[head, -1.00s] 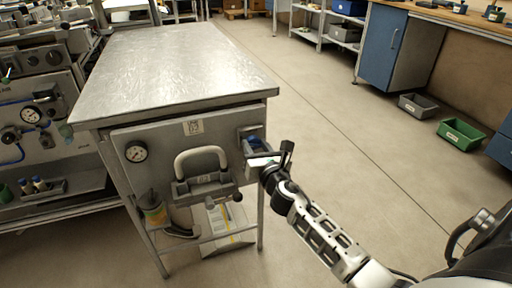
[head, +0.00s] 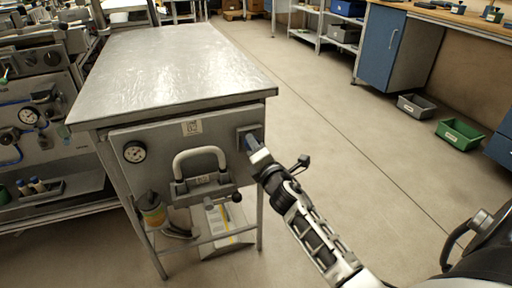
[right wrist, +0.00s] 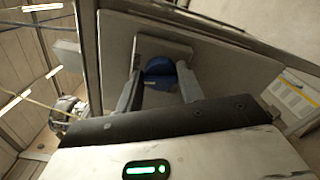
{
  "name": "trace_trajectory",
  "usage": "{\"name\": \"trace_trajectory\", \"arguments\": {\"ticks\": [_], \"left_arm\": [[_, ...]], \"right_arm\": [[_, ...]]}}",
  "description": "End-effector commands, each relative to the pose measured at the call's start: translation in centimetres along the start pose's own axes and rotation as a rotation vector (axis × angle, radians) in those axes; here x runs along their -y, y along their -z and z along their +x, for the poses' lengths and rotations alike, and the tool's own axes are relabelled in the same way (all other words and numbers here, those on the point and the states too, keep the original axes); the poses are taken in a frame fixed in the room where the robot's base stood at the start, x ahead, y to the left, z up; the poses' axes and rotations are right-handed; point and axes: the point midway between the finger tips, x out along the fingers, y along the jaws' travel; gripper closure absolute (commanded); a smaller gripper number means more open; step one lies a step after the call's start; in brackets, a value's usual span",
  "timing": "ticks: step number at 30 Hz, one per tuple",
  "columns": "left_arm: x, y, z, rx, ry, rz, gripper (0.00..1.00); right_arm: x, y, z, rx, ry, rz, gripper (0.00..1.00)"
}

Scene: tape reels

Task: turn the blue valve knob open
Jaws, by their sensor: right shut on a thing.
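The blue valve knob (right wrist: 160,68) sits on a grey plate on the front of the metal bench, between the two fingers in the right wrist view. In the head view the knob (head: 250,137) is mostly hidden by my right gripper (head: 254,147), at the right end of the bench's front panel. In the right wrist view my right gripper (right wrist: 161,82) has a finger on each side of the knob and is shut on it. How far the knob is turned cannot be told. My left gripper is not in view.
A bottle (head: 151,208) and a white box (head: 226,222) are below. The bench top (head: 175,65) is bare.

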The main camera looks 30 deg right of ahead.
Motion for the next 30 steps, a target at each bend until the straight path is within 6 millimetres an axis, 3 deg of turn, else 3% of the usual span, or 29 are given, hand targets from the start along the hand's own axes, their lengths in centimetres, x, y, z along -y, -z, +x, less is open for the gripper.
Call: {"name": "trace_trajectory", "arguments": {"ticks": [12,30], "left_arm": [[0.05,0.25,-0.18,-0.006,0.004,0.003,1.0],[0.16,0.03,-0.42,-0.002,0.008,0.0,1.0]], "right_arm": [[0.18,0.08,-0.05,-0.001,0.003,0.245,0.85],[0.22,0.12,-0.05,-0.001,0.002,0.302,0.85]]}}
